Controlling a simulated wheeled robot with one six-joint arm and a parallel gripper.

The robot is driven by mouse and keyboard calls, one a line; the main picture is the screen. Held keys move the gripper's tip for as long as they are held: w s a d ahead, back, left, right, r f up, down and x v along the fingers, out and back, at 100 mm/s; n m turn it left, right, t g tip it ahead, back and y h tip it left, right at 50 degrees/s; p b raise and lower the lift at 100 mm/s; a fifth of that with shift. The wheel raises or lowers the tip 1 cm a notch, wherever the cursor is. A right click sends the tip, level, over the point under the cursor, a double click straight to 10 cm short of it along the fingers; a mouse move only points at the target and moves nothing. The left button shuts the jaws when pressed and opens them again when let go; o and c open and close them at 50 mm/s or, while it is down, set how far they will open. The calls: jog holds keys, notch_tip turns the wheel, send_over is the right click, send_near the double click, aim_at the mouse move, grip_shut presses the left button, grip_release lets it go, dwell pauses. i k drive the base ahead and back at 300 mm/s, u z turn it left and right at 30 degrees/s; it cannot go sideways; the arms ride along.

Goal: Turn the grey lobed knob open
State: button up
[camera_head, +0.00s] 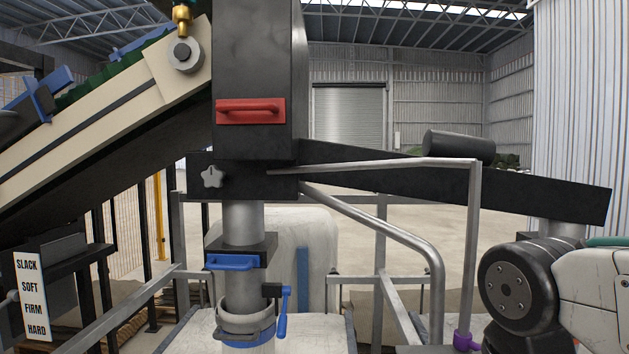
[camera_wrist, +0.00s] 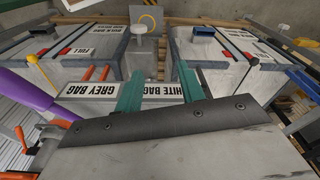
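The grey lobed knob (camera_head: 212,176) sits on the front face of a black housing (camera_head: 270,183), left of centre in the head view. A short pale mark shows on its face. In the wrist view, my gripper (camera_wrist: 160,72) has its two teal fingers apart with nothing held between them. It points toward labelled bins and is well away from the knob. I cannot make out the lobed knob in the wrist view. Part of my arm (camera_head: 515,285) shows at the lower right of the head view.
A red handle (camera_head: 250,111) is above the knob, and a blue handle (camera_head: 232,262) and blue lever (camera_head: 282,312) are below. A conveyor (camera_head: 105,110) rises at left. A bent grey pipe (camera_head: 472,250) stands between my arm and the knob.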

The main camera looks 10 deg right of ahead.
aim_at(214, 176)
jog(key=z, duration=0.05)
jog(key=k, duration=0.5)
jog(key=u, duration=1.6)
jog(key=i, duration=1.2)
jog(key=z, duration=2)
